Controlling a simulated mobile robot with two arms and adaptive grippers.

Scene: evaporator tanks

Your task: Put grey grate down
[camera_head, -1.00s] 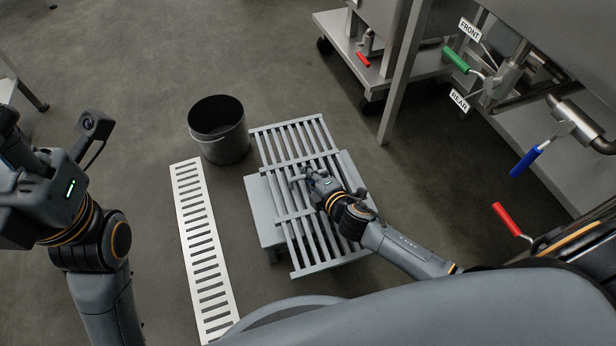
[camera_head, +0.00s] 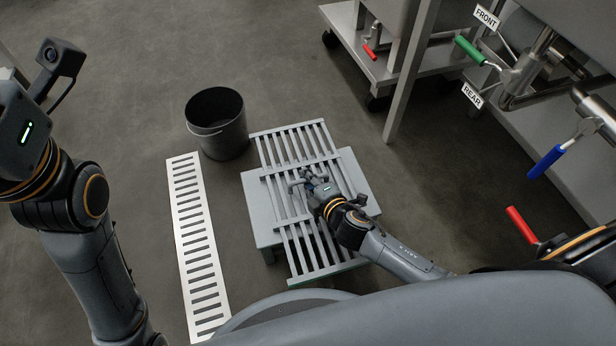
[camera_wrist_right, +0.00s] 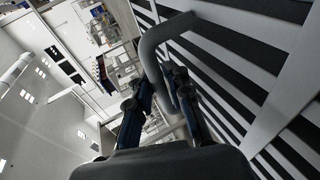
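The grey grate (camera_head: 287,191), a long frame of parallel bars, lies over a low grey platform (camera_head: 360,178) and overhangs its far and near edges. I cannot tell whether it rests fully on the platform. My right gripper (camera_head: 309,184) is at the middle of the grate, at its raised handle. In the right wrist view, the curved grey handle (camera_wrist_right: 152,45) passes between the fingers of my right gripper (camera_wrist_right: 166,92), which are closed around it, with the grate's bars (camera_wrist_right: 235,75) to the right. My left wrist shows at the left edge; its fingers are outside the picture.
A dark bucket (camera_head: 216,128) stands just left of the grate's far end. A white slotted strip (camera_head: 198,250) lies on the floor to the left. Steel tank equipment with a green-handled valve (camera_head: 470,50) and a blue-handled one (camera_head: 545,162) stands to the right.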

